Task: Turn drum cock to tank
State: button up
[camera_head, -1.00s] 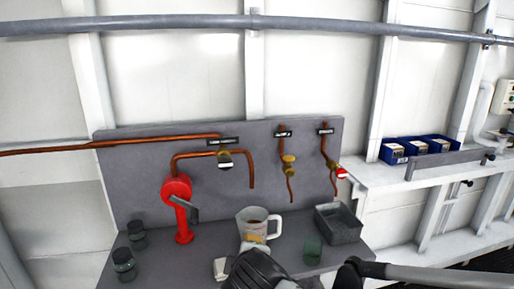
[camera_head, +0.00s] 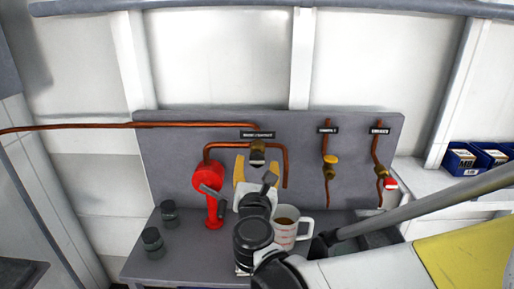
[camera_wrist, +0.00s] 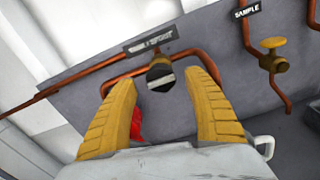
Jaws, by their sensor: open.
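The cock (camera_head: 257,153) is a brass valve with a dark and pale handle, set in copper pipe under a black label (camera_head: 257,134) on the grey back panel. I take it for the drum cock; the label is too blurred to read. In the wrist view the cock (camera_wrist: 160,77) shows between and beyond my fingertips, its pale bar nearly level. My gripper (camera_wrist: 158,88) is open, with yellow fingers spread to either side of the cock and nothing visibly held. In the head view my gripper (camera_head: 256,164) is just below and in front of the cock; contact cannot be told.
A red hand pump (camera_head: 208,186) stands left of my gripper. A measuring jug (camera_head: 286,232) with brown liquid stands on the bench, partly behind my arm. The sample valve (camera_head: 330,161) and a red-handled valve (camera_head: 389,184) are to the right. Dark jars (camera_head: 152,241) stand left.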

aim_at(258, 163)
jog(key=shift+w+d, duration=0.1)
jog(key=shift+w, duration=1.5)
jog(key=c, duration=1.2)
jog(key=m, duration=0.4)
jog(key=shift+m, duration=0.3)
jog(key=m, duration=0.4)
jog(key=shift+d, duration=0.1)
jog(key=m, duration=0.5)
jog(key=shift+f+m, duration=0.1)
jog(key=shift+m, duration=2.1)
